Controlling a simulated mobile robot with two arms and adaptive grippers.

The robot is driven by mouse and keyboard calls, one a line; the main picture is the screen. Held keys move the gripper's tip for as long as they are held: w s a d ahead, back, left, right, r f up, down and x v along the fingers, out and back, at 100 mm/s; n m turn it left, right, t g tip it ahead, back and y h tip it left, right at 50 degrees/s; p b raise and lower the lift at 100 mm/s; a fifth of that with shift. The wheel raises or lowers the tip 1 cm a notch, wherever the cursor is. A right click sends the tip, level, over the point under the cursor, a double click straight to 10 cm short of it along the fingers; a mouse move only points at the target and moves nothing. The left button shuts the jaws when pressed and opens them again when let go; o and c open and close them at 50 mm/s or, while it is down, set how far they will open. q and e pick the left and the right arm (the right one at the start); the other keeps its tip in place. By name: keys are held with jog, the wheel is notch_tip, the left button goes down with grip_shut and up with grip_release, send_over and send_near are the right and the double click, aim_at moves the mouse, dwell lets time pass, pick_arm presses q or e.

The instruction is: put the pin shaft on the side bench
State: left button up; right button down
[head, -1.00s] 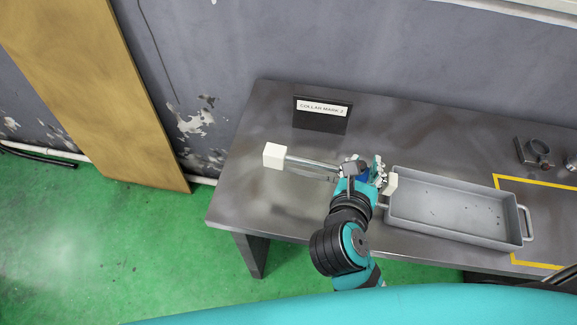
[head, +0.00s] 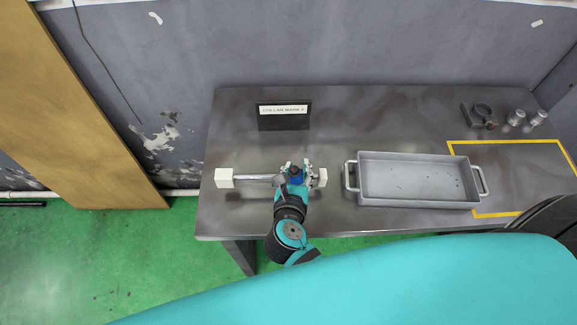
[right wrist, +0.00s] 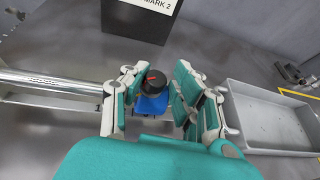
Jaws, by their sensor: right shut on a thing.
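The pin shaft (head: 252,180) appears as a shiny metal rod with white blocks at its ends, lying crosswise over the left part of the side bench (head: 375,120). My right gripper (head: 300,172) is shut on it near its right end. A shadow shows below the rod; I cannot tell whether it touches the bench top. In the right wrist view the rod (right wrist: 45,82) enters the gripper (right wrist: 155,95) from the left, and a black knob on a blue block shows between the fingers. The fingers hide the grasped stretch. My left gripper is not in view.
A grey tray (head: 360,200) with handles stands right of my gripper. A black sign (head: 284,123) reading "COLLAR MARK 2" stands behind. Metal fittings (head: 483,117) sit at the far right, near a yellow outline (head: 500,142). The back middle of the bench is clear.

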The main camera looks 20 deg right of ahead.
jog(key=shift+w+a, duration=0.2)
jog(key=shift+w, duration=0.4)
jog(key=shift+w+a, duration=0.2)
jog(key=shift+w, duration=0.4)
jog(key=shift+w+f, duration=0.15)
jog(key=shift+f, duration=0.05)
notch_tip(320, 180, down, 3)
jog(key=shift+f, duration=0.15)
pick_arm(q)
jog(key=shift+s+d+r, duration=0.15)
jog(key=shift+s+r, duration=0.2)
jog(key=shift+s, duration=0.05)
pick_arm(e)
jog(key=c, duration=1)
grip_release()
pick_arm(q)
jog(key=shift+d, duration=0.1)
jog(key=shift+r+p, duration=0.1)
jog(key=shift+p, duration=0.2)
pick_arm(e)
jog(key=shift+s+a, duration=0.1)
jog(key=shift+s, duration=0.1)
